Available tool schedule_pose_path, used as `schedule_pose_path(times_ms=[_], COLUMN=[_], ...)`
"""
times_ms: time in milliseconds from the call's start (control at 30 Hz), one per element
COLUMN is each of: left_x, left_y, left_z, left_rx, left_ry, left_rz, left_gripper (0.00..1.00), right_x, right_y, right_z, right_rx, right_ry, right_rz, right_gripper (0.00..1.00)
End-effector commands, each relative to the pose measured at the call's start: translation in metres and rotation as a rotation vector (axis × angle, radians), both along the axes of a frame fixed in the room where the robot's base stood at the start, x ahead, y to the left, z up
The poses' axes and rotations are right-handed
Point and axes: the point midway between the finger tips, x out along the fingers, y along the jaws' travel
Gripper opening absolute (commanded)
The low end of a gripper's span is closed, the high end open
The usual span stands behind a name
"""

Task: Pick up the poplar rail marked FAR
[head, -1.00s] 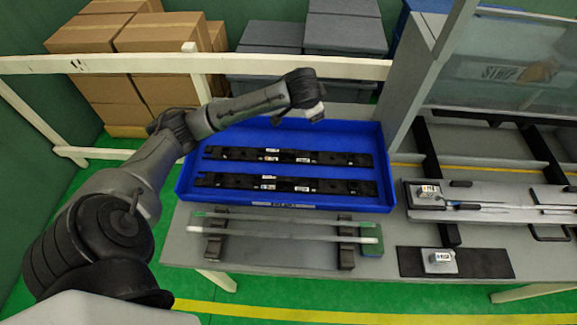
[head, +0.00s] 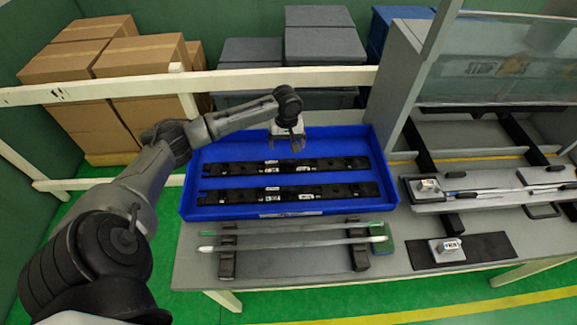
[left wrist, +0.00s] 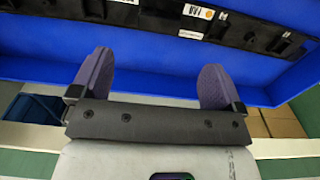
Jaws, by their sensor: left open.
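Two long black rails lie parallel in a blue tray (head: 195,206): a back rail (head: 235,169) and a front rail (head: 232,196). Each carries small white labels, too small to read in the head view. My left gripper (head: 288,145) is open and empty, fingers pointing down, above the tray's back part and behind the back rail. In the left wrist view, the two purple fingers (left wrist: 155,75) stand apart with nothing between them. A black rail (left wrist: 160,14) with white labels crosses the top of that view, clear of the fingers. My right gripper is not in view.
Two thin pale strips (head: 290,243) rest on dark supports in front of the tray. A dark mat (head: 487,250) with a small block (head: 447,250) lies at right. A grey fixture (head: 485,205) stands beyond it. A cream railing (head: 110,91) runs behind the table.

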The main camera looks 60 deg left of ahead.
Motion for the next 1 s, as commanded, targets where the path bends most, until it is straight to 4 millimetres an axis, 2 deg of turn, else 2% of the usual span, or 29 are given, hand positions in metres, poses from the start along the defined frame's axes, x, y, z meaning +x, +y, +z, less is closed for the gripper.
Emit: schedule_pose_path(times_ms=[33,200,667,1000], left_x=[0.000,0.000,0.000,0.001], left_y=[0.000,0.000,0.000,-0.001], left_z=[-0.011,-0.036,-0.060,-0.101], left_rx=[-0.001,0.000,0.001,0.001], left_ry=[0.003,0.001,0.002,0.000], left_rz=[0.001,-0.001,-0.002,-0.003], left_gripper=[0.94,0.94,0.94,0.94], right_x=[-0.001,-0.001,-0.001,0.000], right_y=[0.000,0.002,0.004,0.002], right_z=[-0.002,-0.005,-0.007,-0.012], right_rx=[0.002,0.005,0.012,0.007], right_ry=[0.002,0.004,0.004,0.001], right_rz=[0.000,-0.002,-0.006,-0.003], right_gripper=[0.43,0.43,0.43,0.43])
